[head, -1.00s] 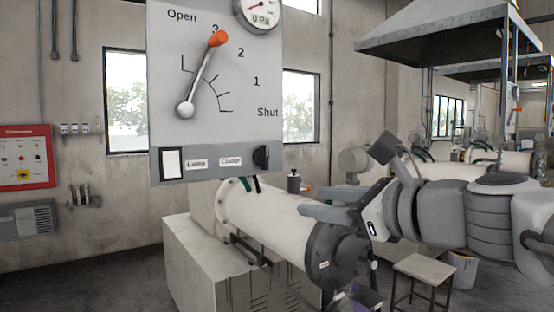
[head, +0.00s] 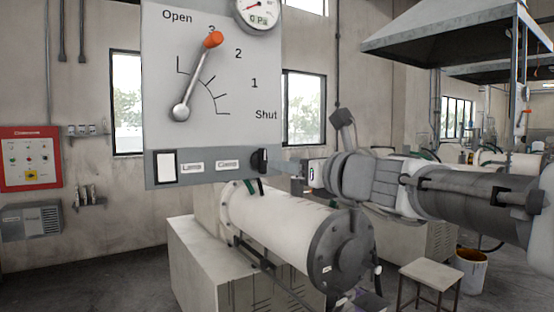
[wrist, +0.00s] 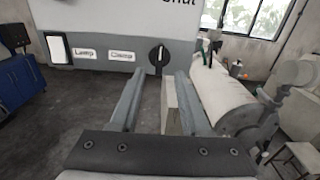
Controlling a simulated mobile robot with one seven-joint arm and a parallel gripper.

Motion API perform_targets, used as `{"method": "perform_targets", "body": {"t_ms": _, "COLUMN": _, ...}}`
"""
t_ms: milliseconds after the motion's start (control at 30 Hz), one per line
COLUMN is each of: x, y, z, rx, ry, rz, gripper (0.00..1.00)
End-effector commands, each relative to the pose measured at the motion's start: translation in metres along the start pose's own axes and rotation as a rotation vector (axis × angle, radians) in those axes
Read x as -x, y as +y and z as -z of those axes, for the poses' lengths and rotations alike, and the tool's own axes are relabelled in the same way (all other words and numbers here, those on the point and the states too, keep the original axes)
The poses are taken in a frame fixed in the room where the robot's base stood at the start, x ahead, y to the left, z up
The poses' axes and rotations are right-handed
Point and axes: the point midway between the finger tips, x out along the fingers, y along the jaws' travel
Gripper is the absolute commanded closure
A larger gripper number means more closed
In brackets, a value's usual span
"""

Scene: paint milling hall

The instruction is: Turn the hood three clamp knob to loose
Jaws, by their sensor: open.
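The black clamp knob (head: 261,161) sits at the right end of the lower strip of the grey hood panel (head: 215,95), next to the "Clamp" label. In the wrist view the knob (wrist: 158,57) is a dark disc with a pale, roughly upright line; its setting is too small to read. My gripper (wrist: 161,76) is open, its two fingers pointing at the panel with the knob between their lines. The fingers look apart from the knob. In the head view my gripper (head: 290,167) is just right of the knob, partly hidden by the wrist.
The lever (head: 198,75) with an orange end points near 3, under a gauge (head: 259,10). A white switch (head: 165,167) is at the strip's left. A white cylinder (head: 285,222) lies below the panel. A stool (head: 430,274) and bucket (head: 470,270) stand at right.

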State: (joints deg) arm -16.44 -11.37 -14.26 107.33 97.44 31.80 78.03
Motion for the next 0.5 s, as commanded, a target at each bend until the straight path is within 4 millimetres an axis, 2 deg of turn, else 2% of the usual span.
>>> {"method": "perform_targets", "body": {"t_ms": 33, "x": -0.011, "y": 0.001, "z": 0.0, "rx": -0.002, "ry": 0.002, "rz": -0.003, "gripper": 0.54}}
{"method": "perform_targets", "body": {"t_ms": 200, "x": -0.041, "y": 0.0, "z": 0.0, "rx": 0.0, "ry": 0.002, "rz": -0.001, "gripper": 0.54}}
{"method": "perform_targets", "body": {"t_ms": 333, "x": -0.058, "y": 0.001, "z": 0.0, "rx": 0.001, "ry": 0.001, "rz": -0.002, "gripper": 0.54}}
{"method": "perform_targets", "body": {"t_ms": 500, "x": -0.07, "y": 0.0, "z": 0.0, "rx": 0.0, "ry": 0.0, "rz": -0.001, "gripper": 0.54}}
